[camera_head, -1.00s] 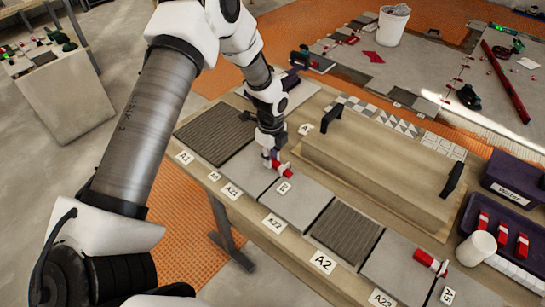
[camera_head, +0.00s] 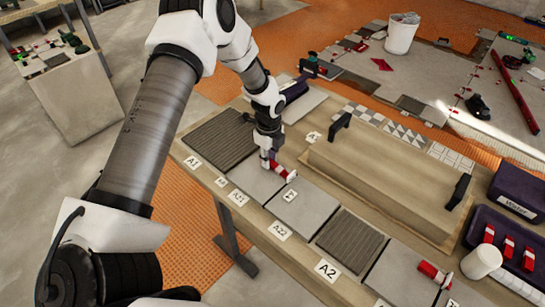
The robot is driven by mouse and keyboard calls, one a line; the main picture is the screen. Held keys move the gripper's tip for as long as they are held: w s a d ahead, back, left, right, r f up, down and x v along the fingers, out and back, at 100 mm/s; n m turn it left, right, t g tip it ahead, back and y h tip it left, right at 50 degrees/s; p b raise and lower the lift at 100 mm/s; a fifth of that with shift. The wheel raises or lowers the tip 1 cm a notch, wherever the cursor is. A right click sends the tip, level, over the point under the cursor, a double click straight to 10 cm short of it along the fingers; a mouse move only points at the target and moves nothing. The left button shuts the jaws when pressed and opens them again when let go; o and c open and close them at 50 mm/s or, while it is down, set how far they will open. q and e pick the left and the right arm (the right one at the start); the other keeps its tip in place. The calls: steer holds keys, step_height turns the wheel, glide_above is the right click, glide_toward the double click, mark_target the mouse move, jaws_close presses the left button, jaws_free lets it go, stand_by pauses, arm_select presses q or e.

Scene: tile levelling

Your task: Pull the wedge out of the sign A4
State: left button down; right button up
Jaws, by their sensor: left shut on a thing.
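My left gripper (camera_head: 268,160) is low over the row of grey tiles on the table and shut on a small red wedge (camera_head: 280,170). The wedge sticks out to the right of the fingers, with a white end. Whether it still sits in a clip is too small to tell. A small white sign (camera_head: 289,195) stands just below the wedge, and another (camera_head: 313,136) is behind the gripper. Their lettering is too small to read, so I cannot tell which is A4. My right gripper is not in view.
Another red wedge (camera_head: 434,272) lies at a joint on the right. A long beige box (camera_head: 385,180) with black handles stands behind the tiles. A purple tray (camera_head: 515,230) with several red wedges and a white cup (camera_head: 481,262) are at right.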

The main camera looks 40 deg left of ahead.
arm_select(q)
steer(key=shift+a, duration=0.65)
step_height(320, 180, up, 6)
steer(key=p, duration=0.5)
steer(key=shift+r, duration=0.15)
